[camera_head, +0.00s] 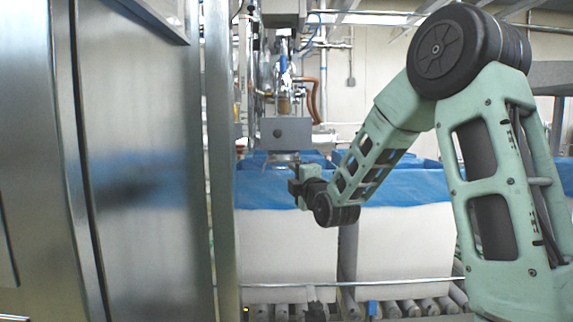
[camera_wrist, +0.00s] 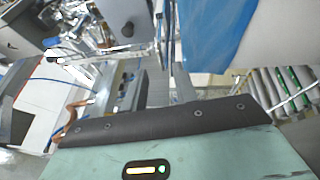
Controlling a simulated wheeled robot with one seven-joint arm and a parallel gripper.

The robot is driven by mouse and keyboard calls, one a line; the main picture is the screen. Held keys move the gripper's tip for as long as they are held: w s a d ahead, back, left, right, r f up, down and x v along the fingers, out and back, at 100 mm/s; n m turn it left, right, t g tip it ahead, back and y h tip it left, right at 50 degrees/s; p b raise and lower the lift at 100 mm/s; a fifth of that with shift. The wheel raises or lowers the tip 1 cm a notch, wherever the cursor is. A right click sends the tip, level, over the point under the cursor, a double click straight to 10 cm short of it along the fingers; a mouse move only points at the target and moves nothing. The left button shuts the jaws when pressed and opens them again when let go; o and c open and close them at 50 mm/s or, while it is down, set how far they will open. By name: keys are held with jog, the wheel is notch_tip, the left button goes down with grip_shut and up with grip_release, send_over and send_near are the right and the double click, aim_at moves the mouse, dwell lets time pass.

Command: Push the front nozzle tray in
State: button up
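In the head view the filling nozzle assembly (camera_head: 284,100) hangs at the centre, with a grey block (camera_head: 286,133) at its lower end. A small grey piece (camera_head: 284,157) sits just under the block, and I cannot tell whether it is the front nozzle tray. My gripper (camera_head: 298,187) is small and dark, in front of the blue-lined boxes, below and slightly right of the block. It appears apart from the nozzle assembly, though depth is hard to judge. The wrist view is tilted and does not clearly show the fingertips, nor anything held.
White boxes with blue liners (camera_head: 406,189) stand behind my gripper on a roller conveyor (camera_head: 405,309). A metal rail (camera_head: 390,283) runs along their front. Tall steel panels (camera_head: 140,150) fill the left side. The wrist view shows blue liner (camera_wrist: 215,32) and rollers (camera_wrist: 285,90).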

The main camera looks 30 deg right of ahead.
aim_at(285, 168)
jog(key=p+x, duration=0.1)
jog(key=x, duration=0.6)
